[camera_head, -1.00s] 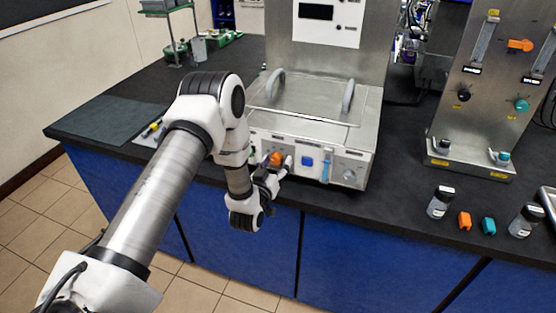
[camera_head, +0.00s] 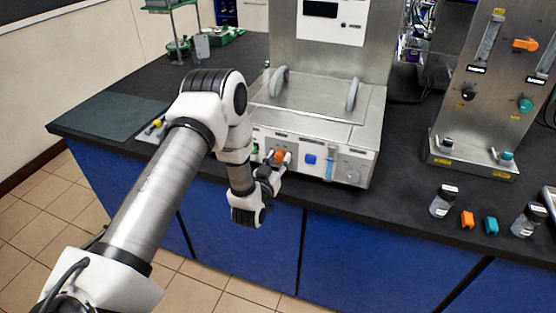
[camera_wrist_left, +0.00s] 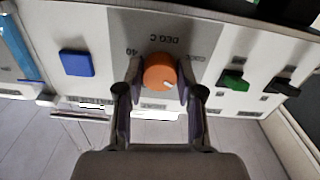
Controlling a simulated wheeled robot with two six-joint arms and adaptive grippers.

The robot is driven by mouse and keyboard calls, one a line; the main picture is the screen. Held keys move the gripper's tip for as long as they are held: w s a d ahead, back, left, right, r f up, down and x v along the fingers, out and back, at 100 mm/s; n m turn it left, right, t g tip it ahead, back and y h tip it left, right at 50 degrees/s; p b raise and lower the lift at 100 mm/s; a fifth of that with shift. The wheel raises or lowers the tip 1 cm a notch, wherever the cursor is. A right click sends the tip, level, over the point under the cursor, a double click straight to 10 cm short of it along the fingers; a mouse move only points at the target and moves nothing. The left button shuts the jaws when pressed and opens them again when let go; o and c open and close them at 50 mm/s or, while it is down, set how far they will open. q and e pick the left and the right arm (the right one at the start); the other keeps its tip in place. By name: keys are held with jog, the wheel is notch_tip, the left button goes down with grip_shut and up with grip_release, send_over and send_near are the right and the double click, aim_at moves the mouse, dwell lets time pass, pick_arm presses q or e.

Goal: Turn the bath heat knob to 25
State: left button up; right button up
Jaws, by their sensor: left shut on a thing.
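The bath heat knob (camera_wrist_left: 160,72) is round and orange, with a small white mark toward its lower right in the left wrist view. It sits on a grey panel patch printed "DEG C" and "40", upside down in that view. In the head view the knob (camera_head: 279,156) is partly hidden by my gripper. My left gripper (camera_wrist_left: 160,78) is shut on the knob, one finger on each side of it. It also shows in the head view (camera_head: 276,168) at the front of the steel bath (camera_head: 368,150). My right gripper is not in view.
A blue square button (camera_wrist_left: 76,63) and a green switch (camera_wrist_left: 233,81) flank the knob. The panel stands near the bench's front edge. Bottles (camera_head: 445,201) and small orange and teal blocks (camera_head: 467,220) stand at the right. A steel flow panel (camera_head: 455,130) rises behind them.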

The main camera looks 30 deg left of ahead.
pick_arm(q)
jog(key=m, duration=0.3)
jog(key=shift+m, duration=0.4)
jog(key=shift+m+p, duration=0.35)
jog(key=shift+m, duration=1.55)
jog(key=o, duration=1.2)
jog(key=shift+c, duration=0.2)
jog(key=v, duration=1.1)
jog(key=shift+s+d, duration=0.2)
jog(key=shift+s, duration=0.2)
